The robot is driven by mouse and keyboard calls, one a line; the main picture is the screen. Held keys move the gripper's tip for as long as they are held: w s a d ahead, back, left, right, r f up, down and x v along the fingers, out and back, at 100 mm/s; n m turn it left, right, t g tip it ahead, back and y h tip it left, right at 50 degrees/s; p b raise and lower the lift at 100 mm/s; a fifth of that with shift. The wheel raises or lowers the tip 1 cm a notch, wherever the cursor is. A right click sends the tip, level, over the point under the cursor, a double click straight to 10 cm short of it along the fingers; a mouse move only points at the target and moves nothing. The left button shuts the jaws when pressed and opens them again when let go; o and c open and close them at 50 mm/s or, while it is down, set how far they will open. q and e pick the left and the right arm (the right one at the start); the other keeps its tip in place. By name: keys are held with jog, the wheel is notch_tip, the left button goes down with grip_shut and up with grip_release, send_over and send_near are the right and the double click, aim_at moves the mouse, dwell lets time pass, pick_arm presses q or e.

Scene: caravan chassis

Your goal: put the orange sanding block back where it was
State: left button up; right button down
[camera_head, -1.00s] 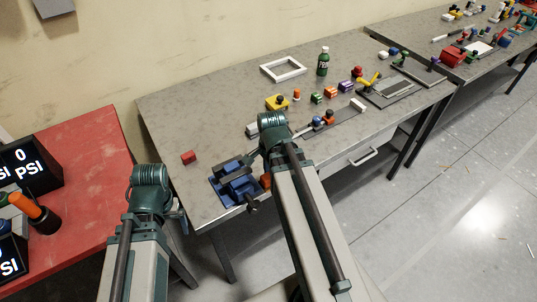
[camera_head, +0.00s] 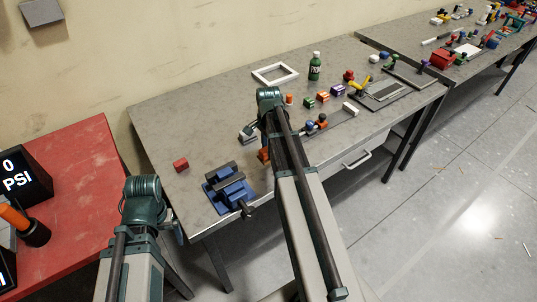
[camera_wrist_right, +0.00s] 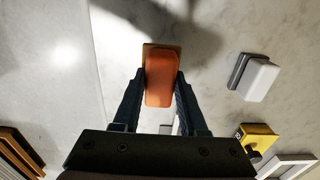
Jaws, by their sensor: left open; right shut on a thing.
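The orange sanding block (camera_wrist_right: 160,80) is between the fingers of my right gripper (camera_wrist_right: 160,92), which is shut on it. A tan edge shows along its far end and side. In the head view the orange block (camera_head: 264,156) shows just left of my right arm, over the workbench (camera_head: 190,125), between the blue vise (camera_head: 229,187) and a white-and-grey block (camera_head: 248,133). I cannot tell whether it touches the bench. My right gripper is mostly hidden by its arm in the head view. My left gripper (camera_head: 178,231) is open and empty, low beside the bench's front left edge, partly hidden.
A red block (camera_head: 181,165) lies left of the vise. A white frame (camera_head: 275,74), a green bottle (camera_head: 315,66) and several small coloured parts stand farther back. In the wrist view the white-and-grey block (camera_wrist_right: 258,77) lies right of the held block.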

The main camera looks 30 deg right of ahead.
jog(key=shift+w+d, duration=0.25)
jog(key=shift+w, duration=0.05)
notch_tip(320, 180, down, 4)
jog(key=b, duration=0.3)
jog(key=shift+w+d+r+b, duration=0.1)
jog(key=shift+w+r+b, duration=0.1)
jog(key=shift+b, duration=0.1)
jog(key=shift+f, duration=0.2)
jog(key=shift+c, duration=2.2)
grip_release()
jog(key=shift+r, duration=0.1)
notch_tip(320, 180, up, 12)
jog(key=p, duration=1.2)
jog(key=shift+r, duration=0.2)
